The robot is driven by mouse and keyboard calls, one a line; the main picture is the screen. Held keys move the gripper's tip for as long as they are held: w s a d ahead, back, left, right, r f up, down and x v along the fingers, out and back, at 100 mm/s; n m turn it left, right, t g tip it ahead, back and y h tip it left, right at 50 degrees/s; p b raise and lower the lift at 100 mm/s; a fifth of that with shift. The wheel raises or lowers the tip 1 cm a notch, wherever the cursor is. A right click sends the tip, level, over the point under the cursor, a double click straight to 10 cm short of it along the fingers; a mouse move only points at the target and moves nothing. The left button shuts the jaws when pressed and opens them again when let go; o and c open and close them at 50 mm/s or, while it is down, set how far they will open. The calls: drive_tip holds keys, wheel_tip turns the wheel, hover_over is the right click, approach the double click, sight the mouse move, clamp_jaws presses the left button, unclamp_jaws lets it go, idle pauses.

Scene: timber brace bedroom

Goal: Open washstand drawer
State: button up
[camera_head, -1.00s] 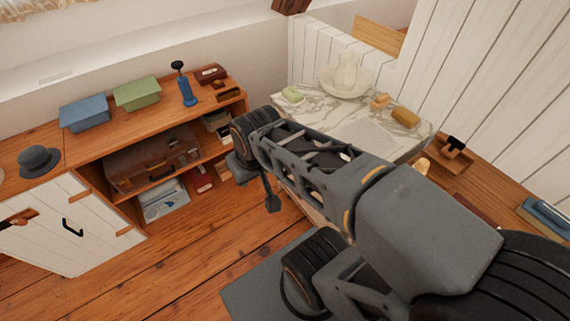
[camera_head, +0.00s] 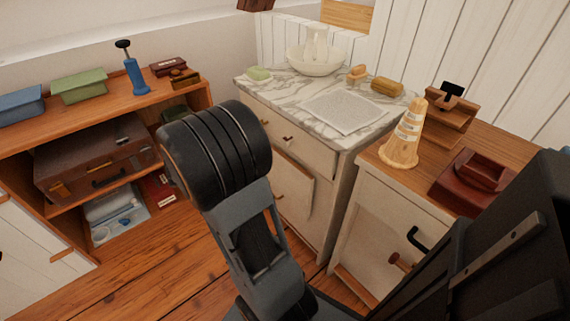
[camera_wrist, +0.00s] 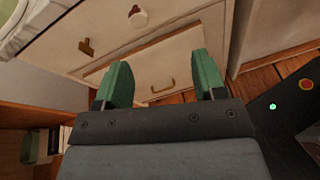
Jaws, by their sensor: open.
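The washstand (camera_head: 327,137) has a grey-veined marble top and a pale front. Its upper drawer (camera_head: 308,147) has a small dark pull and looks shut. A lower front panel (camera_head: 296,188) seems to stand slightly proud; whether it is ajar is unclear. My arm hides my gripper in the head view.
A basin and jug (camera_head: 316,55), soap (camera_head: 259,73) and a brush (camera_head: 387,86) stand on the marble. A wooden cabinet with a cone (camera_head: 404,138) and a red box (camera_head: 470,180) is at right. A shelf with a suitcase (camera_head: 95,160) is at left. Floor shows between.

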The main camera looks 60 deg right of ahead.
sight(283, 143)
drive_tip(key=w+d+f+n+h+b, duration=0.2)
drive_tip(key=d+f+n+h+b, duration=0.15)
drive_tip(key=d+f, duration=0.2)
drive_tip(key=b+x, duration=0.4)
drive_tip(key=x, duration=0.8)
drive_tip(key=shift+s+d, duration=0.1)
drive_tip(key=shift+d, duration=0.2)
clamp_jaws()
